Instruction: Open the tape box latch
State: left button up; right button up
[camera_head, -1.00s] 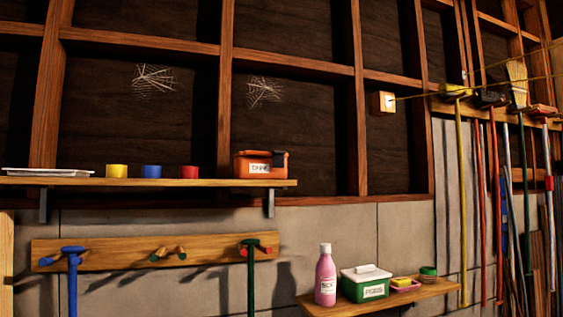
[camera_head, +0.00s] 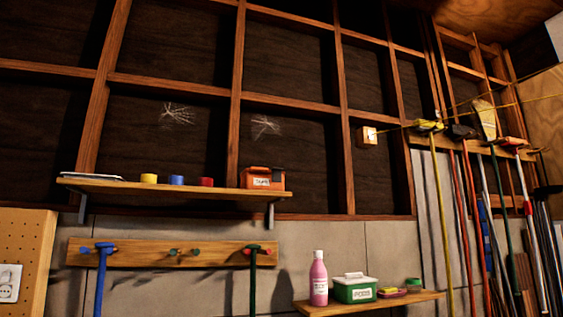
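The tape box (camera_head: 262,179) is an orange box with a white label and a dark part at its upper right. It sits at the right end of the upper wooden shelf (camera_head: 170,188). Its latch is too small to make out clearly. Neither of my grippers shows in the head view.
Yellow, blue and red rolls (camera_head: 177,180) stand left of the box. Below are a peg rail (camera_head: 140,253) with hanging tools and a lower shelf (camera_head: 385,303) holding a pink bottle (camera_head: 318,279) and a green box (camera_head: 356,289). Long-handled tools (camera_head: 480,220) line the right wall.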

aim_at(276, 171)
jog(key=u, duration=0.6)
jog(key=i, duration=0.8)
jog(key=u, duration=0.3)
